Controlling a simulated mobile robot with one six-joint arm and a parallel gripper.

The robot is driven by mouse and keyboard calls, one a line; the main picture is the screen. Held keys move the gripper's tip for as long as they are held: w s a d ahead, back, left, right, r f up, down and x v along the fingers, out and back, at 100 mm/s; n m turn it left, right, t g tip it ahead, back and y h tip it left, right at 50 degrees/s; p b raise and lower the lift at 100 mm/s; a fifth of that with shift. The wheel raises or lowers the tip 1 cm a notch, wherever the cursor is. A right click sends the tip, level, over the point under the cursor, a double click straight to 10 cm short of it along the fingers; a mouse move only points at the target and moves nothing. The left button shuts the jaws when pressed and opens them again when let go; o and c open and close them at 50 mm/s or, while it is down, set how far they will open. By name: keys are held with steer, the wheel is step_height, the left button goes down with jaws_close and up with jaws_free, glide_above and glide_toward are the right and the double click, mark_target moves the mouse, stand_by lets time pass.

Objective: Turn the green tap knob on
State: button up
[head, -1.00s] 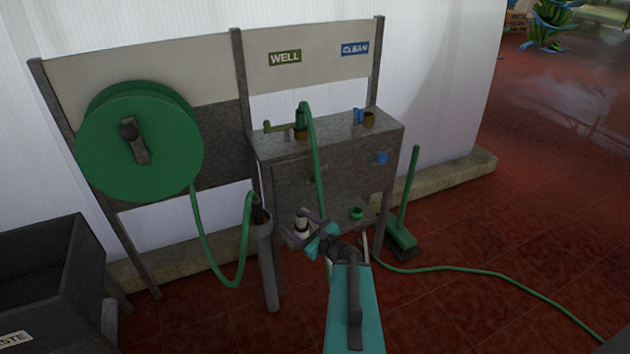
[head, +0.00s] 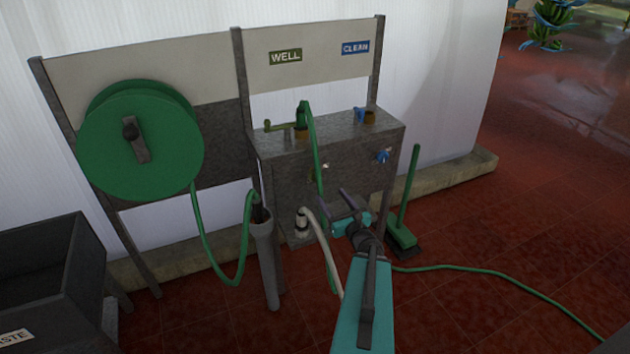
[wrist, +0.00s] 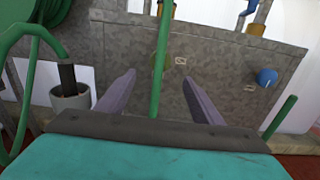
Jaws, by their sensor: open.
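A small olive-green knob (head: 311,177) sits on the front of the grey cabinet (head: 350,182), on the left half below the WELL sign. The green hose hangs in front of it and hides part of it. In the wrist view, the hose largely covers that spot, beside a small pale label (wrist: 180,62). My gripper (head: 329,193) is open and empty in front of the cabinet. In the wrist view, its two fingers (wrist: 158,78) point at the cabinet front, with the hose between them in the picture. I cannot tell whether they touch anything.
A blue knob (head: 383,156) is on the cabinet's right front. The green hose (head: 316,150) hangs from the top fitting. A hose reel (head: 140,145) and grey holder tube (head: 265,260) stand left. A green brush (head: 402,235) leans at the right. A dark bin (head: 50,280) is at the left.

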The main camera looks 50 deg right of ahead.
mark_target(316, 177)
steer(key=shift+p+x, duration=1)
steer(key=shift+x, duration=5.55)
